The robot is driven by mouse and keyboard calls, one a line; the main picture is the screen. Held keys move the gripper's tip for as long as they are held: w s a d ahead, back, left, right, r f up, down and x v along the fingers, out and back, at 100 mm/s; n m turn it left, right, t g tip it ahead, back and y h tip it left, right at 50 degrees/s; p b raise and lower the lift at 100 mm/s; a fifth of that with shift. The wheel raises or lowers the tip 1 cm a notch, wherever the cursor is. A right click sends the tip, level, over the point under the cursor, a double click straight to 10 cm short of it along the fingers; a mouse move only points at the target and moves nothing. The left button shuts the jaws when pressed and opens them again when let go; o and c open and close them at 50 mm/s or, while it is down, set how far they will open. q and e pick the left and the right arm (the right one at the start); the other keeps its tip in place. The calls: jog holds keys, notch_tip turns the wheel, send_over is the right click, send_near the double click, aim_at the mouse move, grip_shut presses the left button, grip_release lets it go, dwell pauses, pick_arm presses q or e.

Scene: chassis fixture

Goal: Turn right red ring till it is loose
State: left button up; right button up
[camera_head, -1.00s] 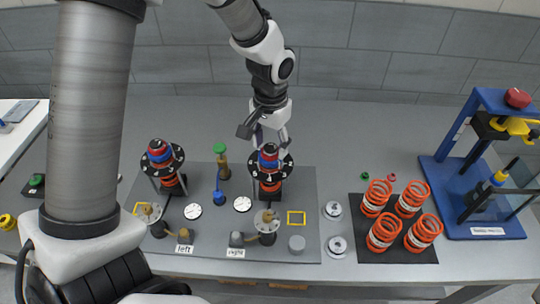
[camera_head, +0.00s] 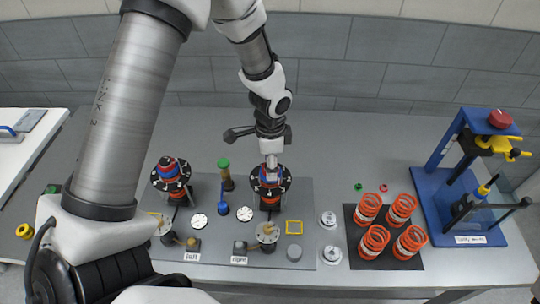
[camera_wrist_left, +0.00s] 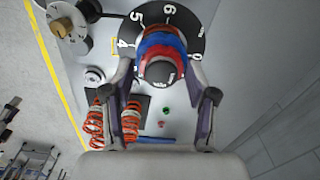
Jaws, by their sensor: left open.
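The right station has a black numbered disc (camera_head: 284,187) with a red and blue ring stack at its centre, partly hidden by my left gripper. In the left wrist view the stack shows a blue band (camera_wrist_left: 160,47), red bands beside it and a dark cap (camera_wrist_left: 160,73) nearest the camera. My left gripper (camera_head: 270,166) is over this stack from behind. In the wrist view its open fingers (camera_wrist_left: 161,66) lie on either side of the stack; contact cannot be told. The left station has a similar stack (camera_head: 169,168). My right gripper is not in view.
Gauges, a green-capped post (camera_head: 225,172) and a blue post (camera_head: 222,200) stand on the grey plate (camera_head: 310,225). A blue press (camera_head: 437,190) stands at the far right. Table behind the stations is clear.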

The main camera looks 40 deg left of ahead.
pick_arm(q)
jog(key=shift+r+m+p, duration=0.45)
jog(key=shift+m+p, duration=0.25)
jog(key=shift+m, duration=0.2)
jog(key=shift+f+m, duration=0.35)
jog(key=shift+m, duration=0.35)
jog(key=shift+w+f+m, duration=0.15)
jog(key=shift+f+m, duration=0.05)
jog(key=shift+m, duration=0.6)
jog(key=m, duration=0.3)
jog(key=shift+m, duration=0.3)
jog(key=m, duration=0.4)
jog(key=c, duration=0.9)
jog(key=n+b, duration=0.1)
jog(key=n, duration=0.2)
jog(key=shift+n, duration=0.4)
jog(key=n+b, duration=0.1)
jog(key=n, duration=0.3)
jog(key=n+b, duration=0.1)
jog(key=n, duration=0.3)
jog(key=shift+n, duration=0.3)
jog(key=n+b, duration=0.1)
jog(key=n, duration=0.3)
jog(key=shift+n, duration=0.3)
jog(key=o, duration=0.9)
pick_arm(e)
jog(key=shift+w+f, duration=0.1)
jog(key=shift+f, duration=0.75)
